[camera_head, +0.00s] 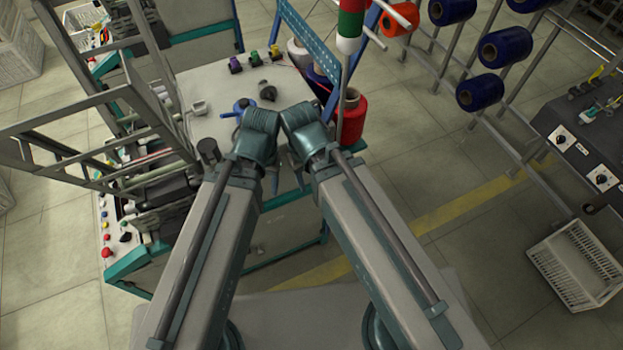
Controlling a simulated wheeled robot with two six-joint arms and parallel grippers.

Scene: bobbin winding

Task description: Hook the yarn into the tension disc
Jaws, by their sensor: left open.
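My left gripper (275,180) hangs below its wrist at the front edge of the grey machine table and is mostly hidden by my arm. It is open and appears empty. My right gripper (298,178) is close beside it, largely behind its own wrist; its jaws cannot be made out. A red yarn cone (351,118) stands right of my wrists. A thin red yarn (290,66) shows faintly over the table's far part. Small blue (240,106) and grey (267,91) fittings sit beyond my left wrist; I cannot tell which is the tension disc.
A grey frame (90,110) stands at left. Blue spools (480,92) hang on a rack at right. A white crate (575,265) is on the floor.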

